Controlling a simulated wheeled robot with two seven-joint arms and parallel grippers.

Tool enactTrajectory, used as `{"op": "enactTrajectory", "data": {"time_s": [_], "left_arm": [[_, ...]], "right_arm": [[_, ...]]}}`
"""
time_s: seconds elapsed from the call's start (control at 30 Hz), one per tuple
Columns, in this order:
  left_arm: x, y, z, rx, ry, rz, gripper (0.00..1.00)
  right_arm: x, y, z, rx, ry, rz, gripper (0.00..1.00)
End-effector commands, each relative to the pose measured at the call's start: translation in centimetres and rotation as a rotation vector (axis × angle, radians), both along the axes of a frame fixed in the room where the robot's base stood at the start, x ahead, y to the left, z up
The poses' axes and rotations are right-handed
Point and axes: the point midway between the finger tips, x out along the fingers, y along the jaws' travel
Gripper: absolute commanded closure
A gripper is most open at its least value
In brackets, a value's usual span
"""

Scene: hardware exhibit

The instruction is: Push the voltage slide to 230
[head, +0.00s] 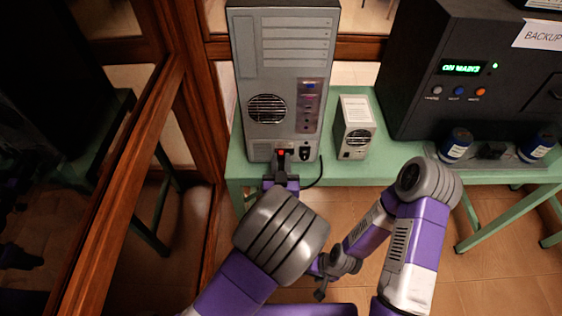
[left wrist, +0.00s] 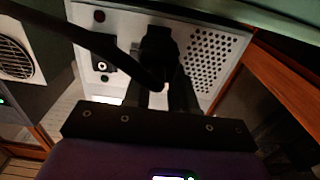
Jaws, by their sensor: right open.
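The grey computer tower (head: 275,75) stands upright with its back panel facing me. A small red piece (head: 283,152) shows low on that panel and may be the voltage slide; no 230 marking is readable. My left gripper (head: 280,167) is right at the panel below this red piece. In the left wrist view its two dark fingers (left wrist: 162,97) reach towards a black block on the panel (left wrist: 158,48); contact and jaw gap are unclear. My right gripper (head: 323,286) is open and empty, low and away from the tower.
A black cable (head: 320,172) loops beside the left gripper and crosses the left wrist view. A small grey box (head: 355,128) stands right of the tower on the green table (head: 393,157). A large black unit (head: 430,100) and blue cans (head: 456,145) stand further right.

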Motion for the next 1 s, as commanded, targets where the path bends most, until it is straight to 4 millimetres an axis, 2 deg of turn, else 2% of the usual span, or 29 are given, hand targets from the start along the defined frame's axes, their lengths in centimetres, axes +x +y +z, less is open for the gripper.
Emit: {"op": "enactTrajectory", "data": {"time_s": [0.03,0.13,0.17,0.47,0.7,0.93,0.97,1.0], "left_arm": [[0.0,0.0,0.0,0.000,0.000,0.000,0.83],[0.0,0.0,0.0,0.000,0.000,0.000,0.98],[0.0,0.0,0.0,0.000,0.000,0.000,1.00],[0.0,-0.1,0.0,0.000,0.000,-0.001,1.00],[0.0,-2.5,-0.1,-0.002,-0.001,-0.003,1.00],[-0.1,-2.7,0.0,0.000,0.000,-0.006,1.00],[-0.1,-2.7,0.0,0.000,0.000,-0.007,0.82],[-0.1,-2.7,0.0,0.000,0.000,-0.007,0.76]], "right_arm": [[0.0,0.0,0.0,0.000,0.000,0.000,0.47],[0.0,0.0,0.0,0.000,0.000,0.000,0.47],[0.0,0.0,0.0,0.000,0.000,0.000,0.47],[0.0,0.0,0.0,0.000,0.000,0.000,0.47],[0.0,0.0,-0.4,0.000,0.000,0.000,0.47],[0.0,0.0,-0.4,0.000,0.000,0.000,0.47],[0.0,0.0,-0.4,0.000,0.000,0.000,0.47],[0.0,0.0,-0.4,0.000,0.000,0.000,0.47]]}}
